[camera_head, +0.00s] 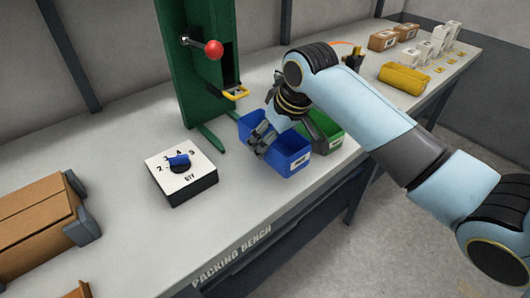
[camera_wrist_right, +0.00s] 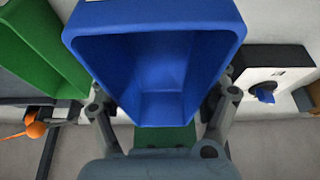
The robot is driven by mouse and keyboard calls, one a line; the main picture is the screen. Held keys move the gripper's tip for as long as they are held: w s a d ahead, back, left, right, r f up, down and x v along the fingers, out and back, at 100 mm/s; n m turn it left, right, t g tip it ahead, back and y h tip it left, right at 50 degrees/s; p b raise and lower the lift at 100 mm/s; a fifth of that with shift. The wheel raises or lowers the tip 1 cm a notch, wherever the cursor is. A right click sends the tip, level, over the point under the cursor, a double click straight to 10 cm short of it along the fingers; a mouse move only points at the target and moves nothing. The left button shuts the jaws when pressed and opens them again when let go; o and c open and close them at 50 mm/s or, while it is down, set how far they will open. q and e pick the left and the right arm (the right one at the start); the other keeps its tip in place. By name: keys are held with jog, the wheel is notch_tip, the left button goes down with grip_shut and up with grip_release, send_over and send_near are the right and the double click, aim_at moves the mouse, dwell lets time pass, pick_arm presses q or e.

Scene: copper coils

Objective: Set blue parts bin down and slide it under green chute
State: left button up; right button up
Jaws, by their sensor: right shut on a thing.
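The blue parts bin (camera_head: 290,164) is at or just above the bench, in front of and to the right of the green chute (camera_head: 212,95); whether its base touches cannot be told. My right gripper (camera_head: 261,140) is shut on the bin's near-left side, hiding part of it. In the right wrist view the open blue bin (camera_wrist_right: 165,75) fills the middle, between the fingers of my right gripper (camera_wrist_right: 160,112). The chute has a yellow-edged outlet (camera_head: 236,93) facing the bin. My left gripper is not in view.
A green bin (camera_head: 329,136) stands close right of the blue bin. A white QTY dial box (camera_head: 181,177) sits to the left. A red-knobbed lever (camera_head: 213,49) sticks out of the chute. A cardboard box (camera_head: 35,220) is far left.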

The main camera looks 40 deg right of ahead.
jog(key=shift+w+a+f, duration=0.15)
jog(key=shift+w+f, duration=0.2)
jog(key=shift+w, duration=0.2)
jog(key=shift+w+a+f, duration=0.1)
jog(key=shift+w+f, duration=0.2)
jog(key=shift+w, duration=0.25)
jog(key=shift+w+f, duration=0.1)
jog(key=shift+f, duration=2)
jog(key=o, duration=1.2)
jog(key=shift+f, duration=0.1)
jog(key=p+v, duration=0.1)
jog(key=v, duration=1.1)
